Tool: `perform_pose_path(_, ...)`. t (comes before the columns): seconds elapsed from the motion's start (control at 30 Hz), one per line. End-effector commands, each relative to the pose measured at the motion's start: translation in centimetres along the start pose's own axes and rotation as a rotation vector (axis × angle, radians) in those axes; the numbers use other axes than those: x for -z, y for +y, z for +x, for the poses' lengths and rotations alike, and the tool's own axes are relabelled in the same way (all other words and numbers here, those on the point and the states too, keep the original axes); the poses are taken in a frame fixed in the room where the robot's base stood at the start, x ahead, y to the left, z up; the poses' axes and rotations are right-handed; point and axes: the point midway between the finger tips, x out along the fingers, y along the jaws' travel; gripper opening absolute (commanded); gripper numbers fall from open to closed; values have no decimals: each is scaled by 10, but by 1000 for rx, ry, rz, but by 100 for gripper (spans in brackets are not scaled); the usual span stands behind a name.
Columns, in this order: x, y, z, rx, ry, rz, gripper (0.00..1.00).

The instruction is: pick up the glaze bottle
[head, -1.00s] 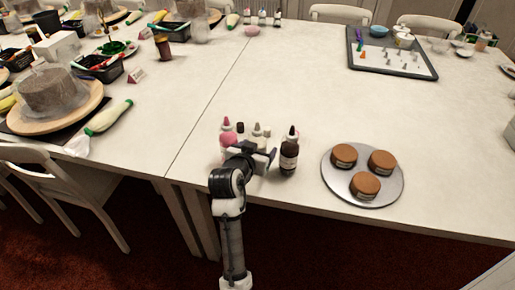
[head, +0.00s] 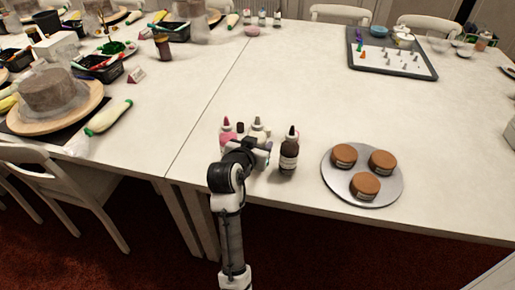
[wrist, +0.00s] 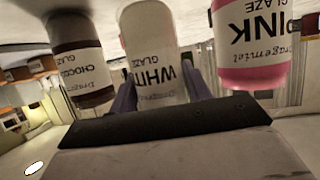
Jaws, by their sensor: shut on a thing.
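Three glaze bottles stand close together near the front edge of the table. The white glaze bottle (wrist: 150,45), labelled WHITE, is between my gripper's fingers (wrist: 158,88) in the wrist view, which looks upside down. In the head view its pale tip (head: 257,121) shows above my gripper (head: 262,152), which hides its lower body. My gripper is shut on this bottle. The pink glaze bottle (head: 227,135) is at left in the head view and at right in the wrist view (wrist: 250,50). The dark chocolate glaze bottle (head: 289,155) stands just right of my gripper; it also shows in the wrist view (wrist: 80,60).
A round grey plate (head: 335,187) with three brown cakes lies to the right. A decorating tray (head: 428,72) is at the back right. The middle of the table is clear.

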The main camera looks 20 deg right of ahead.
Motion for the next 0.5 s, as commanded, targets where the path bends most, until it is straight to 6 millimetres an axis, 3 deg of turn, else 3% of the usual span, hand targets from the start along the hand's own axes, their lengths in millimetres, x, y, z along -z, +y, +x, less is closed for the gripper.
perform_pose_path(0.3,81,0,-33,3,11,7,38)
perform_pose_path(0.5,126,0,-52,2,9,5,38)
